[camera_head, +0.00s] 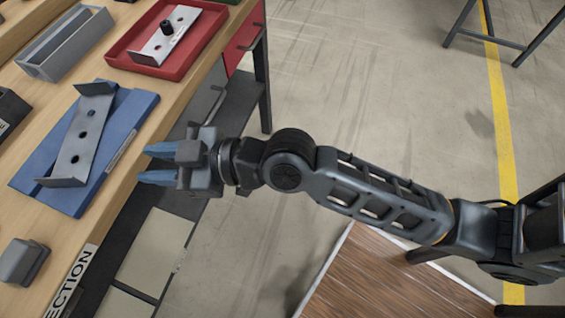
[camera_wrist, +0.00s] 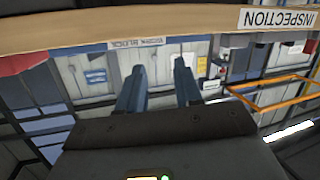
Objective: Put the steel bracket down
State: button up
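A steel bracket (camera_head: 79,141) with upturned ends and holes lies on a blue tray (camera_head: 131,113) on the wooden bench. A second bracket with holes (camera_head: 157,48) sits in the red tray (camera_head: 209,26) at the back, with a black knob-like part (camera_head: 167,27) on it. My gripper (camera_head: 150,164) is just right of the blue tray, by the bench's front edge, apart from the bracket. Its blue fingers are spread with nothing between them; they also show apart and empty in the wrist view (camera_wrist: 160,90).
A grey open bin (camera_head: 68,42) stands at the back left of the bench (camera_head: 60,237). A grey block (camera_head: 22,262) lies at the front, near the INSPECTION label (camera_head: 72,281). A red drawer (camera_head: 240,42) is under the bench. A wood-topped surface (camera_head: 372,283) is below my arm.

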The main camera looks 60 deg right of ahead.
jog(key=s+d+f+m+t+h, duration=0.1)
jog(key=s+d+f+m+h, duration=0.15)
jog(key=s+d, duration=0.45)
jog(key=s+d+f+m+h, duration=0.1)
jog(key=s+d+m+h, duration=0.15)
jog(key=s+d, duration=0.45)
jog(key=s+r+m+h, duration=0.1)
jog(key=s+r, duration=0.2)
jog(key=s, duration=0.4)
jog(key=s+a+r+m+h, duration=0.1)
jog(key=s+r+h, duration=0.1)
jog(key=s, duration=0.6)
jog(key=shift+s+a+r+m, duration=0.25)
jog(key=shift+r+m, duration=0.15)
jog(key=shift+r, duration=0.05)
